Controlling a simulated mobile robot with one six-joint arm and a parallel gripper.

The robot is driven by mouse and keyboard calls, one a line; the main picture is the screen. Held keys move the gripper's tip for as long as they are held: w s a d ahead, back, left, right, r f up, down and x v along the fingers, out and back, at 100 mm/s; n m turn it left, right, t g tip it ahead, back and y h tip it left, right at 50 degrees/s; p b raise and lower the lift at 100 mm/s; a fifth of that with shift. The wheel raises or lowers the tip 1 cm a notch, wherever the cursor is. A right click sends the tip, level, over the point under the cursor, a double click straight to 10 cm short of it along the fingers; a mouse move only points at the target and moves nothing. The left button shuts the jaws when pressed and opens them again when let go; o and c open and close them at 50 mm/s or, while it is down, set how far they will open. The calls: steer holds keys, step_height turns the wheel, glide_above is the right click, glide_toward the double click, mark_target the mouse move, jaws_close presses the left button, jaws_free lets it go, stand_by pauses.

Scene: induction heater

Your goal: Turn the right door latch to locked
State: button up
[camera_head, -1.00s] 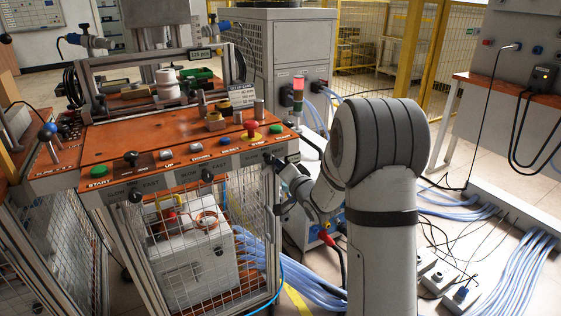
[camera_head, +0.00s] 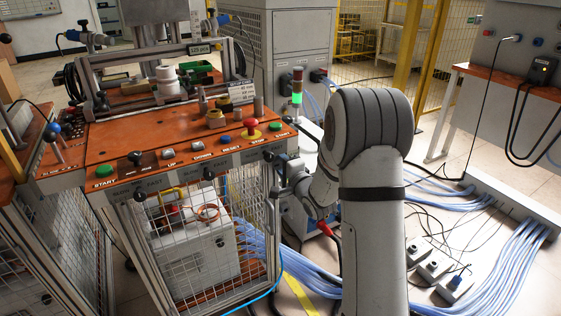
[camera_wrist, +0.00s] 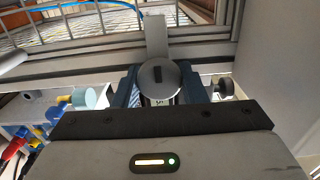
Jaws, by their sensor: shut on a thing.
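The right door latch (camera_wrist: 158,74) is a round grey knob with a dark slot, in front of a pale plate at the cage door frame in the wrist view. My gripper (camera_wrist: 158,92) has its dark blue fingers on both sides of the knob and is shut on it. In the head view my gripper (camera_head: 278,176) is at the right front corner post of the heater cabinet, below the control panel. The latch itself is hidden there by my gripper, and I cannot read its locked or unlocked position.
The orange control panel (camera_head: 120,147) with several buttons and black knobs overhangs the mesh-fronted cabinet (camera_head: 190,262). A signal tower (camera_head: 297,90) glows green behind it. Blue cables (camera_head: 520,262) and sockets (camera_head: 433,268) lie on the floor at right.

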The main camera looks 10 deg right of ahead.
stand_by(0.4)
steer(key=o, duration=0.6)
steer(key=shift+s+d, duration=0.1)
steer(key=p+v, duration=0.1)
steer(key=v, duration=0.6)
steer(key=shift+s+d, duration=0.1)
steer(key=shift+s, duration=0.15)
